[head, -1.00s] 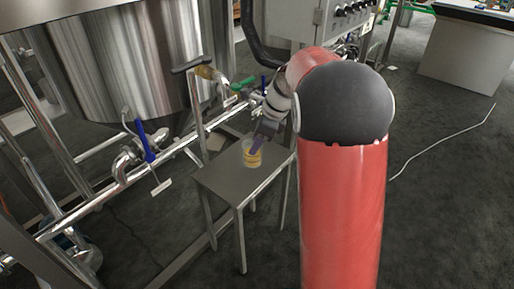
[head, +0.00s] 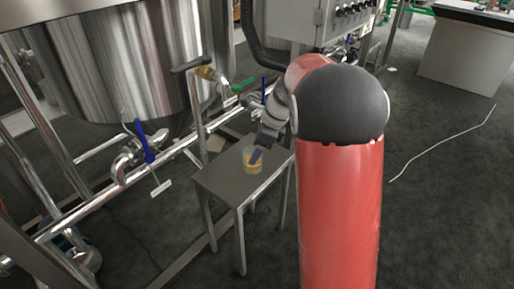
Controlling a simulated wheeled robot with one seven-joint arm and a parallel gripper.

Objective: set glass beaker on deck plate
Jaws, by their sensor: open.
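The glass beaker (head: 252,164) is small and clear, with a yellowish band low down. It stands upright on the grey deck plate (head: 222,184), the flat top of a small metal stand, toward the plate's back right. My gripper (head: 256,156) comes down from the upper right, with a dark finger at the beaker. The jaws are open. The beaker's rim is partly covered by the finger, and I cannot tell whether they touch. The second finger is not clear.
A large steel tank (head: 120,60) stands at the upper left, with pipes and blue-handled valves (head: 146,148) beside the stand. A grey control box (head: 318,20) is behind my arm. A white cable (head: 445,150) lies on the open floor at the right.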

